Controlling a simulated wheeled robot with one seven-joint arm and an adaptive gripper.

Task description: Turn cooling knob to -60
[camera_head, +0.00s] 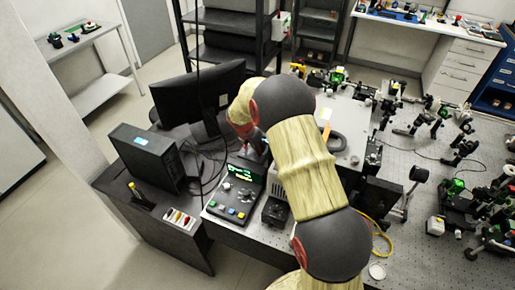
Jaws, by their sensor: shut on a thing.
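The control box (233,203) stands on the bench at the centre, with a lit green display and a row of coloured buttons along its front edge. My gripper (258,148) is small and partly covered by my own arm, pointing down at the back edge of this box by the display. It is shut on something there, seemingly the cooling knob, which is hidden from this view. The knob's setting and the display digits are too small to read.
A black monitor (203,92) and a dark computer case (145,155) stand left of the box, with cables between. An optical table (405,185) crowded with mounts lies to the right. A small tray (179,218) of coloured items is at the front left.

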